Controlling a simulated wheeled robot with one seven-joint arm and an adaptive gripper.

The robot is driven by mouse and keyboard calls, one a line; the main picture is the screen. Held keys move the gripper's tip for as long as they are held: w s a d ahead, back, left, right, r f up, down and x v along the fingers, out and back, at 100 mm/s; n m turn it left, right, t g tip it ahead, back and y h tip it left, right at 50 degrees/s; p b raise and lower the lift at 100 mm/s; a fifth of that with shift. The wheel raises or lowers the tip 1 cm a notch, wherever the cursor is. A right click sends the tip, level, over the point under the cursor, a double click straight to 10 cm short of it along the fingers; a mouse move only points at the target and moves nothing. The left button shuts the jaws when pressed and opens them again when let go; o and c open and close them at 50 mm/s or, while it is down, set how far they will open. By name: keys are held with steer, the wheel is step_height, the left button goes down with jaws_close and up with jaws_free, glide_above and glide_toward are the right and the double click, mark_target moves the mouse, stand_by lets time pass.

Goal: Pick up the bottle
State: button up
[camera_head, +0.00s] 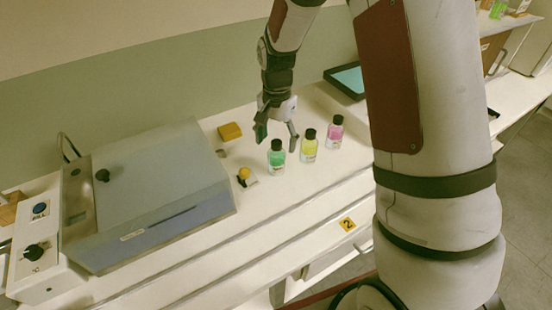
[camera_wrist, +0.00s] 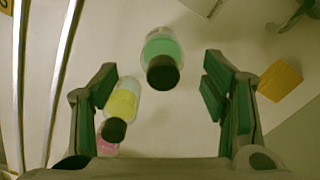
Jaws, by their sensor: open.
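Three small bottles with black caps stand upright in a row on the white bench. The green bottle (camera_head: 277,158) is at the left, the yellow bottle (camera_head: 309,147) in the middle and the pink bottle (camera_head: 335,132) at the right. My gripper (camera_head: 277,140) is open and empty, just behind and above the green and yellow bottles. In the wrist view the green bottle (camera_wrist: 161,58) lies ahead, between the lines of the open fingers (camera_wrist: 160,88). The yellow bottle (camera_wrist: 122,106) is beside the left finger, and the pink bottle (camera_wrist: 106,146) is mostly hidden behind it.
A large grey-lidded machine (camera_head: 155,190) stands left of the bottles. A yellow-orange block (camera_head: 230,131) lies behind, also in the wrist view (camera_wrist: 280,80). A small yellow-topped item (camera_head: 244,175) is left of the green bottle. A dark tray (camera_head: 346,80) lies at the back.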

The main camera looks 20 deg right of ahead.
mark_target(277, 157)
steer(key=shift+w+d+f, duration=0.1)
steer(key=shift+w+f, duration=0.05)
steer(key=shift+f, duration=1.7)
steer(key=shift+w+f, duration=0.15)
steer(key=shift+f, duration=1.7)
steer(key=c, duration=1.4)
